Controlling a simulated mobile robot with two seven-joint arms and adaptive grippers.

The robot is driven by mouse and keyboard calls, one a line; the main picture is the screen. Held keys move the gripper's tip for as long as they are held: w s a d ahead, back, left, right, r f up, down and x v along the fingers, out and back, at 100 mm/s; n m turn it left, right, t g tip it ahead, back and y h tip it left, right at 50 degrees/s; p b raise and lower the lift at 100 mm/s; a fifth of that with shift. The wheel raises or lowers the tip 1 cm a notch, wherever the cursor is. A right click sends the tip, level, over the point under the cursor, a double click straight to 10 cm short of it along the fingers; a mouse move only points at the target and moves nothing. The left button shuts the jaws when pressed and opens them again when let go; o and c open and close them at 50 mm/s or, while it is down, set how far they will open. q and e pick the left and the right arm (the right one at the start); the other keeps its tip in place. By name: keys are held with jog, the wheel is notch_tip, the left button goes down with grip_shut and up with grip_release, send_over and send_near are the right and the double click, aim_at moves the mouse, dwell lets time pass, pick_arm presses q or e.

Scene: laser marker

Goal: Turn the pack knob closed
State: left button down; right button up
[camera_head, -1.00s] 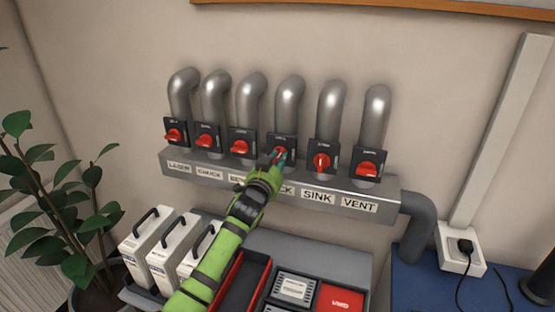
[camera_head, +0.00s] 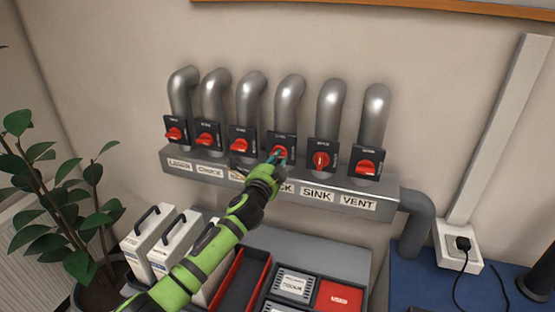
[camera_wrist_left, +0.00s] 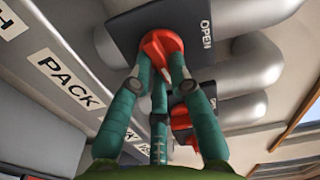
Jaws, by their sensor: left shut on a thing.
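The red pack knob (camera_head: 281,153) is on a dark square plate, fourth from the left in the row on the wall. In the left wrist view, the knob (camera_wrist_left: 160,43) is close, beside the PACK label (camera_wrist_left: 66,76), and the word OPEN (camera_wrist_left: 206,34) shows on its plate. My left gripper (camera_head: 277,158) is shut on this knob. Its teal fingers (camera_wrist_left: 160,62) sit around the knob in the wrist view. The fingers partly cover the knob in the head view, so its exact angle is hard to tell there. My right gripper is not in view.
Other red knobs flank it; the sink knob (camera_head: 321,160) stands upright, while the vent knob (camera_head: 366,168) lies crosswise. Grey pipes (camera_head: 290,100) rise above. White cases (camera_head: 150,236) and a red-edged tray (camera_head: 243,283) are below. A plant (camera_head: 75,215) stands at left.

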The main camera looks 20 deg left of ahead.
pick_arm(q)
jog(key=shift+m, duration=0.9)
jog(key=c, duration=1.1)
grip_release()
jog(key=shift+c, duration=0.2)
jog(key=s, duration=1.2)
jog(key=shift+a, duration=0.25)
